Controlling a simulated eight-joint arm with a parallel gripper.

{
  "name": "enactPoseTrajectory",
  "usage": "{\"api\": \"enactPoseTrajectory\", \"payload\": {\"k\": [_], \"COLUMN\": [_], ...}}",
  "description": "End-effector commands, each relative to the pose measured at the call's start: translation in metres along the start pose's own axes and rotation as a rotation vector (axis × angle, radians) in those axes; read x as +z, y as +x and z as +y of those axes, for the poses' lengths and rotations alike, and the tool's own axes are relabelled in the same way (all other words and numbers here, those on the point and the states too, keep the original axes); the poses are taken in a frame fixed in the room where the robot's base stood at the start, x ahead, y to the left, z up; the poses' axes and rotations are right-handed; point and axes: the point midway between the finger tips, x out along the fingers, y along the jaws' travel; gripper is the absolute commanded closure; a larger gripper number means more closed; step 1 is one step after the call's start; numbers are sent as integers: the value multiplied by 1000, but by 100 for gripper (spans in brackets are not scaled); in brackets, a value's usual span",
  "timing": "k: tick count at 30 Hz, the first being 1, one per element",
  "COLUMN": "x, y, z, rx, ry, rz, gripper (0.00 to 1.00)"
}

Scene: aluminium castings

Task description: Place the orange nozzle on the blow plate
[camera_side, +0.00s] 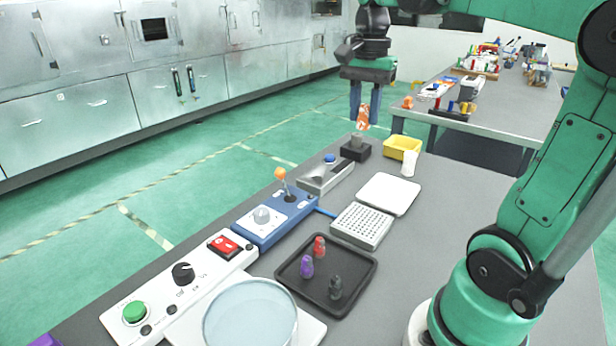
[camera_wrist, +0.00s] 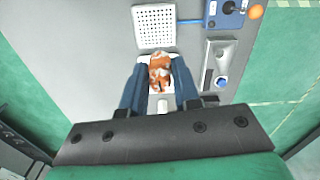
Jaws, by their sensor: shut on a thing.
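My gripper (camera_side: 367,117) is shut on the orange nozzle (camera_side: 363,117), a mottled orange and white piece between the blue fingers. It hangs in the air over the far end of the bench. In the wrist view the nozzle (camera_wrist: 159,72) sits between the fingertips (camera_wrist: 160,80). A plain white plate (camera_side: 388,194) lies flat and empty on the bench, nearer the camera; in the wrist view it is partly hidden behind the nozzle and fingers. A white perforated plate (camera_side: 362,226) with a grid of holes lies beside it. I cannot tell which is the blow plate.
A black block with a grey cylinder (camera_side: 356,149), a yellow bin (camera_side: 403,147) and a white cup (camera_side: 410,164) stand near my gripper. A black tray (camera_side: 355,293) holds red, purple and dark nozzles. A blue joystick box (camera_side: 275,219) and other controls line the left edge.

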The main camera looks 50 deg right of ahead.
Motion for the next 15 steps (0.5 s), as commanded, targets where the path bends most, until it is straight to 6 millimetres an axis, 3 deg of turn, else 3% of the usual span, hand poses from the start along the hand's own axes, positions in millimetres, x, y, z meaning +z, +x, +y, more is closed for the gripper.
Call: {"api": "enactPoseTrajectory", "payload": {"k": [3, 7, 15], "x": [-14, -19, -18], "y": [1, 12, 74], "z": [11, 14, 14], "rx": [0, 0, 0], "ry": [87, 115, 112], "rz": [0, 0, 0], "gripper": [100, 100, 100]}}
